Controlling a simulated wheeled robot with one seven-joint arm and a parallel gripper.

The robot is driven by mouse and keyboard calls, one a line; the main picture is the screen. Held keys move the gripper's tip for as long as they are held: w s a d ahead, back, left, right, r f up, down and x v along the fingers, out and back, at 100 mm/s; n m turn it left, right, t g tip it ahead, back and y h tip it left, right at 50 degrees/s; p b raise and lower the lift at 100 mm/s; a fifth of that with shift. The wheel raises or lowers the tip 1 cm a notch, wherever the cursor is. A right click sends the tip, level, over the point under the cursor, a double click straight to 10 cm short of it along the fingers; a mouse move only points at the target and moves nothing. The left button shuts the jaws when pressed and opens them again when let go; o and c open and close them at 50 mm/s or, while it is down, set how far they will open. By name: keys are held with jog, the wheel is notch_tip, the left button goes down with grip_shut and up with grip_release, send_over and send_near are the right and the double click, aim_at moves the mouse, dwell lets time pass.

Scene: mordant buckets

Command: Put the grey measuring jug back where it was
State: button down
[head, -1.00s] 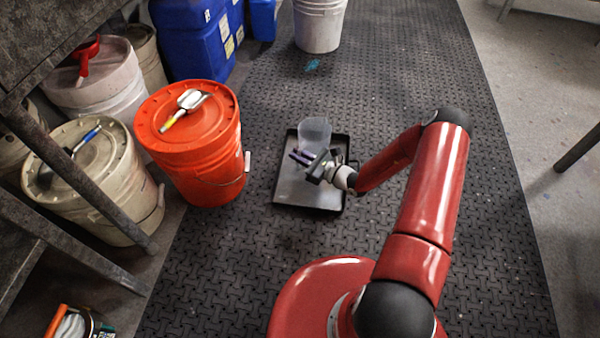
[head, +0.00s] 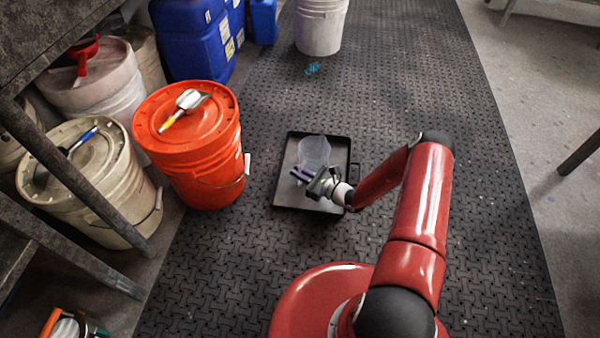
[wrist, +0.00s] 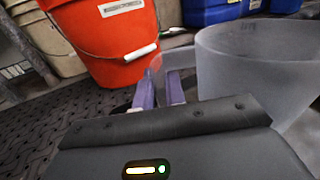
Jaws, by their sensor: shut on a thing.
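The grey measuring jug (head: 314,150) is translucent and shows over the black tray (head: 279,190) on the floor mat. In the wrist view the jug (wrist: 255,85) fills the right side, close to my gripper and slightly tilted in the picture. My gripper (head: 303,174) has purple fingers, which also show in the wrist view (wrist: 159,92). They are shut on the jug's handle, at the jug's left side in that view. I cannot tell whether the jug's base touches the tray.
An orange lidded bucket (head: 205,160) with a scoop (head: 186,106) on it stands left of the tray. A beige bucket (head: 110,185) is further left. A white bucket (head: 319,30) and blue canisters (head: 195,45) stand behind. The mat right of the tray is clear.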

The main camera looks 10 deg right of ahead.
jog(key=c, duration=1.5)
grip_release()
